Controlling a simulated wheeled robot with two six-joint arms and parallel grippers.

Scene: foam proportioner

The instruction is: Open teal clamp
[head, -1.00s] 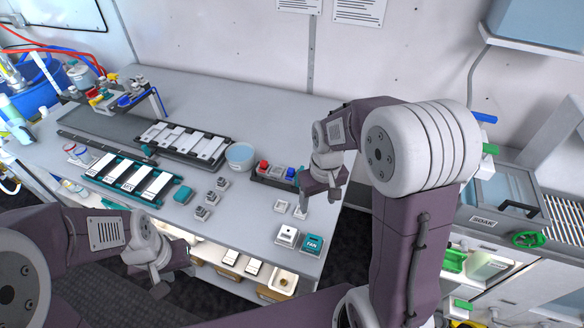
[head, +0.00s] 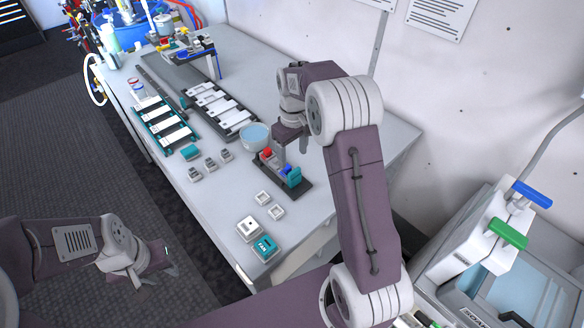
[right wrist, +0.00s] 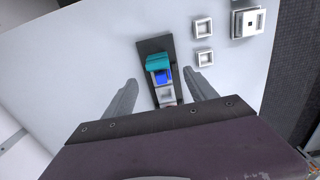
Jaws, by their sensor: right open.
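A teal clamp (head: 294,177) stands at the near end of a dark strip base (head: 303,189), beside a blue one (head: 286,169). In the right wrist view the teal clamp (right wrist: 158,62) shows ahead, between the fingertips in the picture. My right gripper (head: 292,143) is open and empty, above and behind the strip in the head view; its spread fingers (right wrist: 163,78) appear either side of the strip. I see no contact with the clamp. My left gripper (head: 172,262) hangs over the floor, left of the table; its jaw opening is unclear.
A red block (head: 266,153) sits at the strip's far end, near a round light-blue tub (head: 255,136). Small white square holders (head: 263,198) and a teal-topped box (head: 264,247) lie nearer. Racks of white bars (head: 220,110) are farther left. A wall stands behind the table.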

